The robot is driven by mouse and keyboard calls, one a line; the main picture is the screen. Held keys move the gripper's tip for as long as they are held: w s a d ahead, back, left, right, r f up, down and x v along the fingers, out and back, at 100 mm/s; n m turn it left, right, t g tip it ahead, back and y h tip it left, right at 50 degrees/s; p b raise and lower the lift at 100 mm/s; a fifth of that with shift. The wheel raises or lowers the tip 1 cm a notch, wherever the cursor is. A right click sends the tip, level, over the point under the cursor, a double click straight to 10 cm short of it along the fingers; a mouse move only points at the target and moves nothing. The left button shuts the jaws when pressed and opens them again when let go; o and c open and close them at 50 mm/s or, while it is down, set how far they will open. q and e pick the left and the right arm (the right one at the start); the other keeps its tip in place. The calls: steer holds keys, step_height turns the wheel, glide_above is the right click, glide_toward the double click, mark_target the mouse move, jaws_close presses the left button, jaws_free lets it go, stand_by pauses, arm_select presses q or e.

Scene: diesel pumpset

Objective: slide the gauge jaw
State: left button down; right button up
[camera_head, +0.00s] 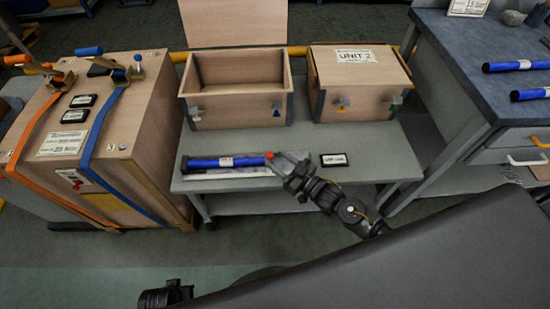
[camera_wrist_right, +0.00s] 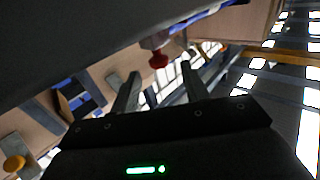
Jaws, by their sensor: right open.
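A blue cylindrical gauge (camera_head: 225,162) with a white label and a red end lies along the front of the grey bench (camera_head: 375,145). A pale flat strip (camera_head: 232,173) lies along its front side. My right gripper (camera_head: 279,158) is at the gauge's red right end. In the right wrist view the gripper (camera_wrist_right: 160,84) is open, with two separated fingers and nothing clamped. The red end (camera_wrist_right: 158,60) shows beyond the fingertips, roughly between them. I cannot tell whether a finger touches it. The gauge's jaw is not clearly distinguishable.
An open wooden box (camera_head: 235,113) and a closed box marked UNIT 2 (camera_head: 352,107) stand behind. A black label plate (camera_head: 335,160) lies right of the gripper. A strapped wooden crate (camera_head: 150,135) is left. A dark-topped desk (camera_head: 465,55) holds other blue cylinders at right.

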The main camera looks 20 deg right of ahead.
steer(key=shift+x, duration=1.15)
steer(key=shift+d, duration=0.1)
jaws_close()
